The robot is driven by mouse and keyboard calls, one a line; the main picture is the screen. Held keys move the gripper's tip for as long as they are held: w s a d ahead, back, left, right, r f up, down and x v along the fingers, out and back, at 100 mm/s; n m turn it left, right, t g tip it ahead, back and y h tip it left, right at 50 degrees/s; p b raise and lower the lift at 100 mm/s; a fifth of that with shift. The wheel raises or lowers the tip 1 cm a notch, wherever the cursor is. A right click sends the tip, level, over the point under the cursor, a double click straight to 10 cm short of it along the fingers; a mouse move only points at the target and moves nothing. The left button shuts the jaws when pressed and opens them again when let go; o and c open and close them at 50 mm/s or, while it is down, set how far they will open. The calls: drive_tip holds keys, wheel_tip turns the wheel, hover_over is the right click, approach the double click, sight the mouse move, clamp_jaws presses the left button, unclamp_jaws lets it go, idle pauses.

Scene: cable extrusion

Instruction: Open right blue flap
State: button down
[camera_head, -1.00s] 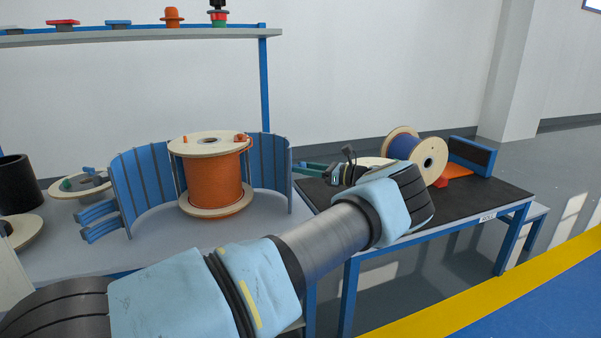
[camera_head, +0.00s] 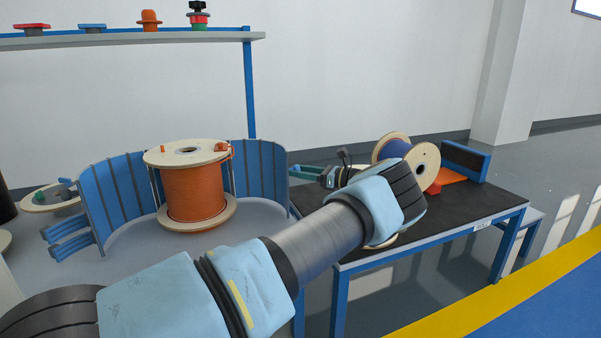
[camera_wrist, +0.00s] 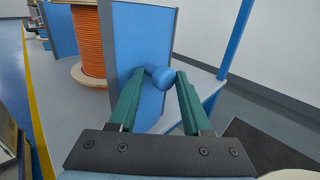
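The right blue flap (camera_head: 262,172) is a curved, ribbed blue panel standing right of the orange cable reel (camera_head: 194,190) in the head view. In the wrist view the flap (camera_wrist: 145,35) shows its smooth blue face, with a rounded blue knob (camera_wrist: 163,78) on a short stem. My gripper (camera_wrist: 160,72) has two green fingers, apart, one on each side of the knob. I cannot tell whether either finger touches it. In the head view my gripper (camera_head: 293,171) is at the flap's right edge. The left blue flap (camera_head: 115,195) curves around the reel's left side.
A dark-topped table (camera_head: 455,205) stands to the right, with a blue cable reel (camera_head: 412,158) on it. A shelf (camera_head: 130,38) with small parts hangs over the left bench. Bare bench surface (camera_wrist: 205,80) shows beside the flap.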

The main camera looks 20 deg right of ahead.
drive_tip(key=c, duration=0.6)
unclamp_jaws()
drive_tip(key=shift+w+a+y, duration=0.3)
drive_tip(key=shift+w+a, duration=0.15)
drive_tip(key=shift+a, duration=0.35)
drive_tip(key=v, duration=0.6)
drive_tip(key=b+v, duration=0.1)
drive_tip(key=v, duration=0.5)
drive_tip(key=shift+s+d+r, duration=0.1)
drive_tip(key=shift+d+r, duration=0.1)
drive_tip(key=shift+d, duration=0.1)
